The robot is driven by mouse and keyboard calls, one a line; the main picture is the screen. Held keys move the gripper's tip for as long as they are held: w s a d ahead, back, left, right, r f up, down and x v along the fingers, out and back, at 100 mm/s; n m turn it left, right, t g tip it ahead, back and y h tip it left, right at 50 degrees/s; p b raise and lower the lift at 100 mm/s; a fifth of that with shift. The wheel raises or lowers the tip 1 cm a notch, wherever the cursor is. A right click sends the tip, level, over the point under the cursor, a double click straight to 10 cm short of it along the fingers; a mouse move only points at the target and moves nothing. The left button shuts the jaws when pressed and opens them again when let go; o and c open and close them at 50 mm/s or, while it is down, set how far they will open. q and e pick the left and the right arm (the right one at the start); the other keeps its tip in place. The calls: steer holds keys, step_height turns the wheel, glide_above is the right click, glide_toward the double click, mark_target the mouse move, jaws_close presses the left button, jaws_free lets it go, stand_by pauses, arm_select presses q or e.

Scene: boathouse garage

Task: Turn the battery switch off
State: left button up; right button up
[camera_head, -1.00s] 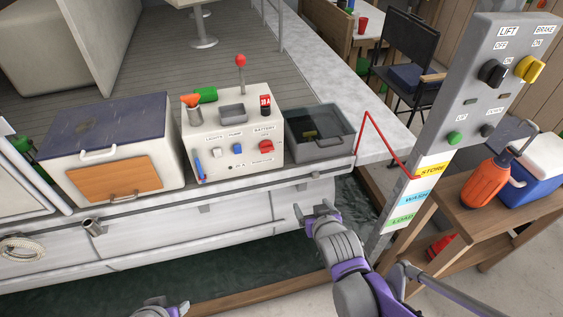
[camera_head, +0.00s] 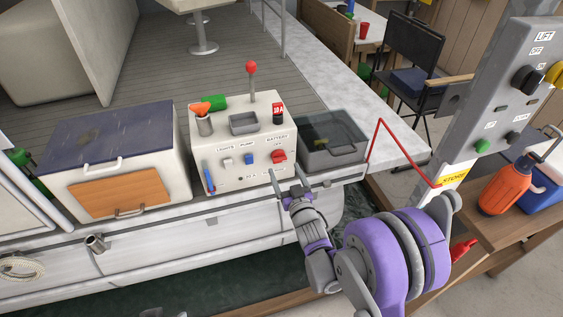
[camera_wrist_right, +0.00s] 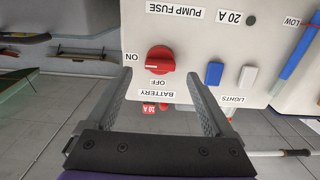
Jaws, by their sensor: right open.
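The battery switch (camera_head: 278,156) is a red rotary knob on the front of a cream console (camera_head: 232,180). In the right wrist view, which shows the panel upside down, the knob (camera_wrist_right: 160,59) lies crosswise with its pale mark toward the ON label. The OFF label is on the knob's lower side there. My right gripper (camera_head: 287,178) is open, just in front of and below the knob. In the wrist view its fingertips (camera_wrist_right: 158,76) stand either side of the knob, with no visible contact. My left gripper is not in view.
Light and pump switches (camera_head: 238,160) sit left of the knob. A red rail (camera_head: 380,140) and control post (camera_head: 490,100) are farther right.

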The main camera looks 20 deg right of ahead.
mark_target(281, 161)
steer(key=shift+w+a, duration=0.1)
steer(key=shift+w, duration=2.15)
steer(key=shift+c, duration=0.3)
steer(key=c, duration=1.3)
steer(key=shift+n+b, duration=2)
steer(key=shift+n, duration=7)
